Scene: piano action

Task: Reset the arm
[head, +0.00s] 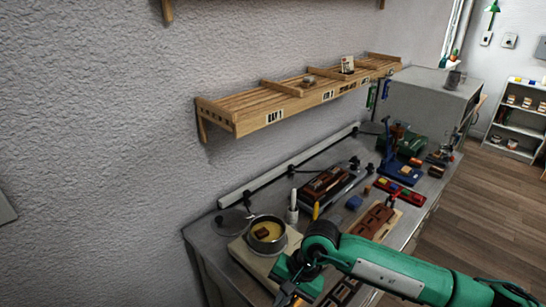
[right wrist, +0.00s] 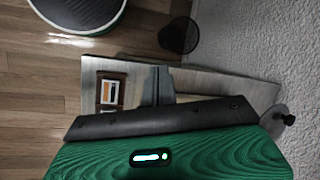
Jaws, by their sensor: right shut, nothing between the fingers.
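My right arm, green with dark joints, comes in from the lower right in the head view. Its gripper (head: 287,294) is at the bottom edge, partly cut off, over the front of the workbench (head: 222,228) by the hot plate. It is shut with nothing held. My left gripper is not in view.
A pot (head: 266,232) stands on the pale hot plate (head: 255,262), close to my gripper. A brown wooden block (head: 374,221), a red tray (head: 400,193) and a blue stand (head: 402,172) sit farther along. A wooden shelf (head: 270,112) hangs above. Floor (head: 480,230) is clear at right.

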